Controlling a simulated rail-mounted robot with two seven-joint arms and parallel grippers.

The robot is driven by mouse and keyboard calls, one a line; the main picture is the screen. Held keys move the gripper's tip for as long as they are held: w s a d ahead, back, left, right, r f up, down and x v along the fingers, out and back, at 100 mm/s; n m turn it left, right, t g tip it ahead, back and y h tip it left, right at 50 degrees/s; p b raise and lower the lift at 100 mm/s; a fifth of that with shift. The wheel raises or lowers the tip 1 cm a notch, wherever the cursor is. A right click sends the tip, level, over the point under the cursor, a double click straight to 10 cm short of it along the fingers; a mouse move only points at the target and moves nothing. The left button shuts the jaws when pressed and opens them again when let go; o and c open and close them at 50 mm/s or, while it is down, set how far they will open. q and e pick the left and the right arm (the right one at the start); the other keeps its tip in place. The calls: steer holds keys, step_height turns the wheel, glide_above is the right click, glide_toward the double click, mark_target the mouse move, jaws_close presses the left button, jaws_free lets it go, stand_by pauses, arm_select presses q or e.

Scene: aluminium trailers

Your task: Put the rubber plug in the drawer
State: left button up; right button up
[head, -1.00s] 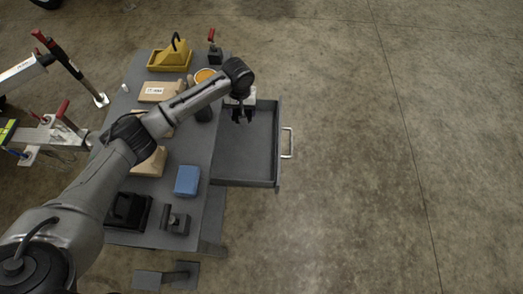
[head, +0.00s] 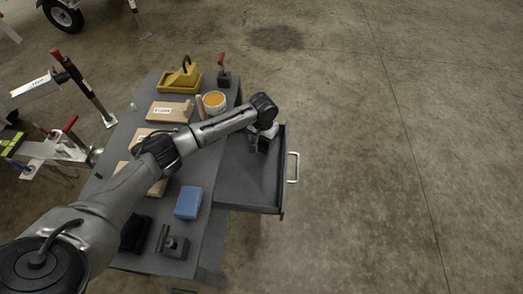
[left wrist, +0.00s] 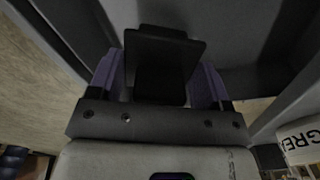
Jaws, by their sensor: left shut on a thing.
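My left gripper (head: 262,143) reaches over the open drawer (head: 243,183), near its far end. It is shut on a black block-like piece, the rubber plug, which shows between the fingers in the left wrist view (left wrist: 165,65). In the head view the plug is a small dark shape under the wrist and hard to tell from the fingers. The drawer is pulled out from the right side of the grey table and looks empty where I can see it. Whether the plug touches the drawer floor I cannot tell. My right gripper is not in view.
The grey table (head: 212,160) holds a blue box (head: 188,202), a white tub with orange contents (head: 214,102), a yellow tray (head: 180,78), cardboard packets and black parts. The drawer's metal handle (head: 293,167) faces right. The floor to the right is clear. Trailer parts stand at the left.

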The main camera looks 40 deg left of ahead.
mark_target(263, 142)
arm_select(q)
step_height(263, 142, down, 4)
steer(key=shift+f+b, duration=0.1)
steer(key=shift+b, duration=1.05)
steer(key=shift+w, duration=0.1)
steer(key=o, duration=0.9)
steer(key=shift+f, duration=0.1)
steer(key=shift+o, duration=0.2)
step_height(263, 142, up, 11)
steer(key=p, duration=0.6)
steer(key=shift+r, duration=0.7)
